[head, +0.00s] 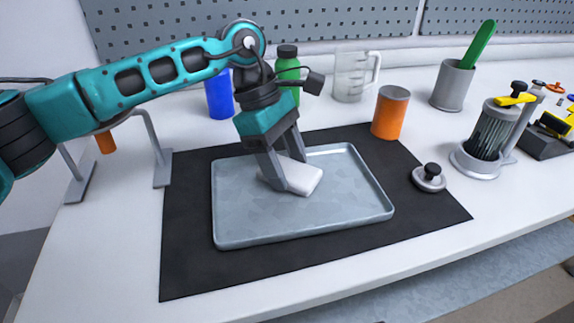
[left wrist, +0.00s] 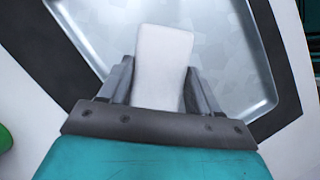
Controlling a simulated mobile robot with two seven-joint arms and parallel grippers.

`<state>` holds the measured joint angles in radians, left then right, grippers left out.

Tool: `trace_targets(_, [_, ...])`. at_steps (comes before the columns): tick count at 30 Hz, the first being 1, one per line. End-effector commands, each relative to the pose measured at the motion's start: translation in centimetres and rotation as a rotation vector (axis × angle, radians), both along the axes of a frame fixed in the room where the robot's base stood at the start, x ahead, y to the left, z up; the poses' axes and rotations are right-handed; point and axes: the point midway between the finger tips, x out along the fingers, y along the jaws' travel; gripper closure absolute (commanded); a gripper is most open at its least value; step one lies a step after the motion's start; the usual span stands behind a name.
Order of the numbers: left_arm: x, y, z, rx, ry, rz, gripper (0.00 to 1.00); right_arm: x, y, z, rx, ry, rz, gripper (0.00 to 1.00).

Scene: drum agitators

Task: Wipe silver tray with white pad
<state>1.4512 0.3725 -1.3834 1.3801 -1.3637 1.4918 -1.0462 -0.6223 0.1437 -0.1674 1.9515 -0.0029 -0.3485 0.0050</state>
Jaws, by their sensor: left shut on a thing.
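The silver tray (head: 345,205) lies flat on a black mat (head: 200,270) in the head view. It also shows in the left wrist view (left wrist: 240,65). My left gripper (head: 292,185) is shut on the white pad (head: 305,180) over the middle of the tray. The pad shows between the two fingers in the left wrist view (left wrist: 163,60). It is low at the tray's floor; I cannot tell for sure whether its underside touches. The tray looks empty apart from the pad. My right gripper is in neither view.
Behind the tray stand a blue cylinder (head: 219,95), a green bottle (head: 287,70), a clear jug (head: 351,75) and an orange cylinder (head: 390,112). A knobbed lid (head: 429,177) and a drum device (head: 487,140) are to the right. The front of the mat is clear.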

Motion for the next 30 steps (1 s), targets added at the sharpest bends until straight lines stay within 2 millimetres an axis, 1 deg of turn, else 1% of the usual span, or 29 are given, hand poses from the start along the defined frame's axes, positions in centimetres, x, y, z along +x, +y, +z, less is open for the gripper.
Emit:
trace_targets(2, [-0.2,-0.1,-0.1,0.000,-0.002,-0.001,0.62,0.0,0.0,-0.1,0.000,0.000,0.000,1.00])
trace_targets(9, [-2.3,-0.6,-0.4,0.000,-0.001,-0.003,0.62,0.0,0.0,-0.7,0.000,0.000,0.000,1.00])
trace_targets(15, [-3.4,-0.9,-0.4,0.002,0.001,-0.002,0.62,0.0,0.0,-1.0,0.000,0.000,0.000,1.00])
trace_targets(25, [-3.6,-0.9,-0.4,0.003,0.004,-0.002,0.62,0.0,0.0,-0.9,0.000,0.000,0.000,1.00])
trace_targets(30, [-3.6,-0.9,0.6,0.003,0.004,-0.002,0.62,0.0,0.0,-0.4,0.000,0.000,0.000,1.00])
